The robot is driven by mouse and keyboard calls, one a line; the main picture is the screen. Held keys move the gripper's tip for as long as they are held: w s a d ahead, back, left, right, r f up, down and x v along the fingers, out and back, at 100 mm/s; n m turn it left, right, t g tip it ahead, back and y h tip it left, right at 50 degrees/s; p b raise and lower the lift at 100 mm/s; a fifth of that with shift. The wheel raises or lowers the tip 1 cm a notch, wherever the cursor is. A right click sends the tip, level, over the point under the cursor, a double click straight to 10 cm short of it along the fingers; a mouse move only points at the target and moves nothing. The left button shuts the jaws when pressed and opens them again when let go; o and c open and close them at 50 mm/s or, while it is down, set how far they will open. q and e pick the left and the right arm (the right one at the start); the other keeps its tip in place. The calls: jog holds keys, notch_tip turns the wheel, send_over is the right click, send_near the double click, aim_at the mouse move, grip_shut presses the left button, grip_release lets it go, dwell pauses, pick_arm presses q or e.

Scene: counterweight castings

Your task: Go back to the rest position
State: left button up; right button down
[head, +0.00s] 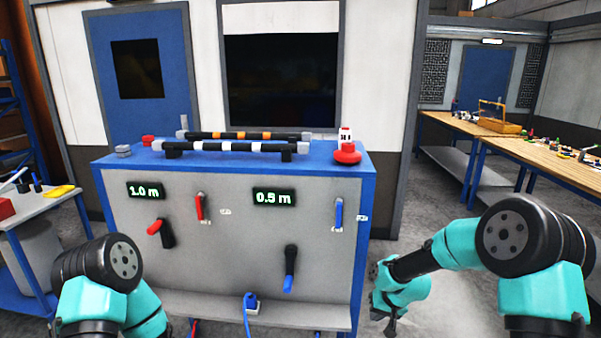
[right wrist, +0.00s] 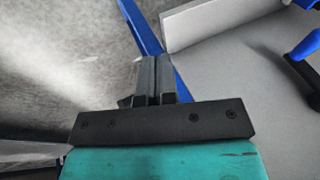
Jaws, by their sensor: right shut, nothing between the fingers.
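My right gripper (head: 388,325) hangs low, just right of the console's lower right corner in the head view. In the right wrist view its two dark fingers (right wrist: 157,68) are together with nothing between them. It appears apart from the console. My left arm comes in at the lower left of the head view, and its gripper is out of the picture. The grey console (head: 230,265) with a blue frame stands in front of me. In the right wrist view its grey panel (right wrist: 235,85) fills the right side.
The console carries a red-handled lever (head: 154,227), a blue-handled lever (head: 289,283), a red switch (head: 199,207) and a blue switch (head: 339,214). Banded bars (head: 245,147) and a red button (head: 347,155) are on top. A wooden workbench (head: 530,150) stands behind right. Floor right of the console is clear.

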jog(key=s+f+g, duration=0.1)
jog(key=s+f, duration=0.8)
jog(key=s, duration=0.5)
jog(key=s+f+g, duration=0.1)
jog(key=s+f, duration=0.8)
jog(key=s, duration=0.4)
jog(key=shift+s+a+f+m, duration=0.15)
jog(key=shift+s+m, duration=0.2)
jog(key=shift+m, duration=0.05)
